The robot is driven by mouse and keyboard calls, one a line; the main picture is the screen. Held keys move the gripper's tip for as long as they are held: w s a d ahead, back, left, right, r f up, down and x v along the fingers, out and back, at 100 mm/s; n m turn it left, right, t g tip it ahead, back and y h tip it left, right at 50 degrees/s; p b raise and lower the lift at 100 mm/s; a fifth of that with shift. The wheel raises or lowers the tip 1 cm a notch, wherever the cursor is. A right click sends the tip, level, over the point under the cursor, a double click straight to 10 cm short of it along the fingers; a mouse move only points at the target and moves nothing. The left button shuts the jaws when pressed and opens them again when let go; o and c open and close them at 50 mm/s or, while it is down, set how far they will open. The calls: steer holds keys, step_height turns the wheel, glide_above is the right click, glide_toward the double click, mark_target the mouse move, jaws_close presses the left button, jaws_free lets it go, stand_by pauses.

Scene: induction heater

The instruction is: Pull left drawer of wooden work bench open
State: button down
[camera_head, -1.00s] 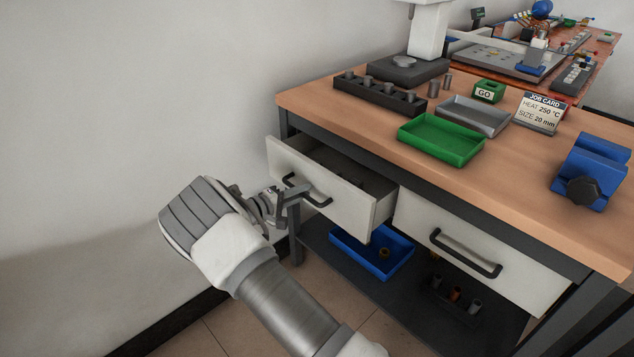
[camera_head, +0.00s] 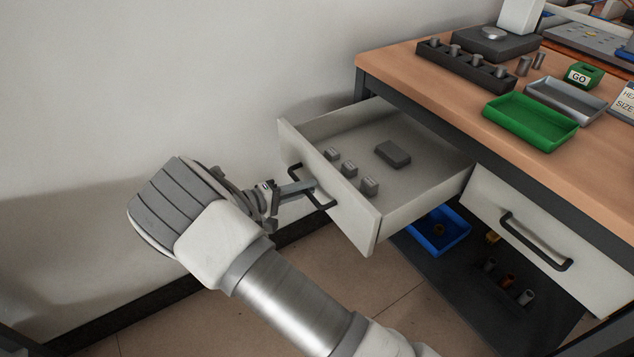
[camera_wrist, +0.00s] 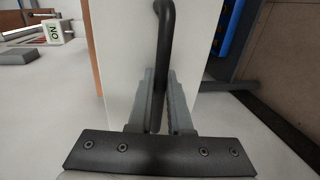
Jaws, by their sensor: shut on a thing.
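The left drawer (camera_head: 360,222) of the wooden work bench (camera_head: 415,72) stands well out from the bench. Its white front carries a black bar handle (camera_head: 325,204). My gripper (camera_head: 305,188) is shut on this handle. In the wrist view, the two fingers (camera_wrist: 158,100) close around the dark handle (camera_wrist: 166,40) in front of the white drawer front (camera_wrist: 120,55). Inside the drawer lie several small grey blocks (camera_head: 349,169) and a larger dark grey block (camera_head: 393,153).
The right drawer (camera_head: 540,235) is shut. A blue bin (camera_head: 438,232) sits on the lower shelf. The wall is at the left.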

steer(key=shift+s+a, duration=0.2)
steer(key=shift+a, duration=0.15)
steer(key=c, duration=0.8)
jaws_free()
steer(key=shift+c, duration=0.2)
steer(key=p+v, duration=0.3)
steer(key=v, duration=1.4)
steer(key=shift+s+a, duration=0.1)
steer(key=shift+a, duration=0.05)
